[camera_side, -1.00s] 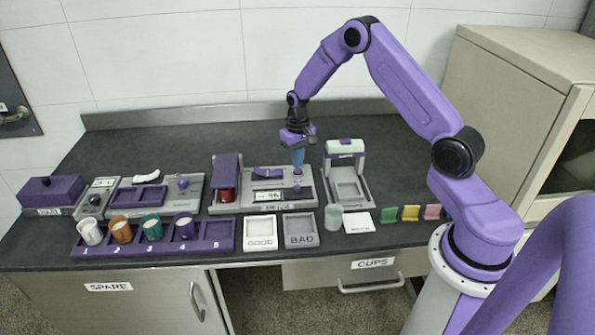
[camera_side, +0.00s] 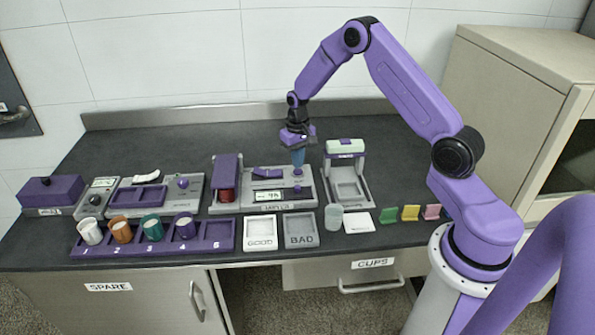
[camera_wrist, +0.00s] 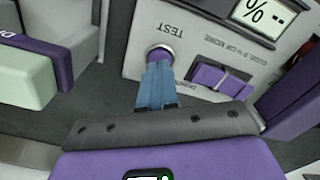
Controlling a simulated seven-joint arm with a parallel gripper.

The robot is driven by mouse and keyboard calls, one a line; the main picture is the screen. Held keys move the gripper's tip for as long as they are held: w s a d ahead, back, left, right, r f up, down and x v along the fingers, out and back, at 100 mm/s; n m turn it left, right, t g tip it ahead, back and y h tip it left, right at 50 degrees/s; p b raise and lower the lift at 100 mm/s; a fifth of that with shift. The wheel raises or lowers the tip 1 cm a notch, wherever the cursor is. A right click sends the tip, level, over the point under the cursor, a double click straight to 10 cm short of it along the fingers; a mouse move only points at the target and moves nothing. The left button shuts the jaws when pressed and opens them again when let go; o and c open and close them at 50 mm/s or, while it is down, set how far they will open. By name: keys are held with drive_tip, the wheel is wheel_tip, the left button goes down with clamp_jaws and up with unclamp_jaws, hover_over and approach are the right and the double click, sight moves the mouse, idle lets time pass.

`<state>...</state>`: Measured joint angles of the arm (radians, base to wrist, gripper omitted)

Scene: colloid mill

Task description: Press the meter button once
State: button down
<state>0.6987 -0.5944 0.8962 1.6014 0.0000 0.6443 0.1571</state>
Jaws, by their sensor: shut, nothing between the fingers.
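The meter (camera_side: 252,206) is a grey unit with a small lit display (camera_side: 268,196), too small to read surely in the side view. Its round purple button (camera_side: 298,188) is at the right end of its top. The display (camera_wrist: 263,15) there is partly cut off, with a percent sign and dashes.
A pale-topped device (camera_side: 346,170) stands close right of the meter. A purple rack (camera_side: 215,238) with several cups lies in front at left. GOOD (camera_side: 260,245) and BAD (camera_side: 301,242) trays lie in front. The counter behind is clear.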

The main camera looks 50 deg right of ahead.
drive_tip(key=shift+f, duration=0.9)
idle(0.8)
idle(0.4)
wheel_tip(320, 180, up, 8)
drive_tip(key=shift+f, duration=0.25)
idle(0.8)
drive_tip(key=shift+r, duration=0.85)
idle(3.6)
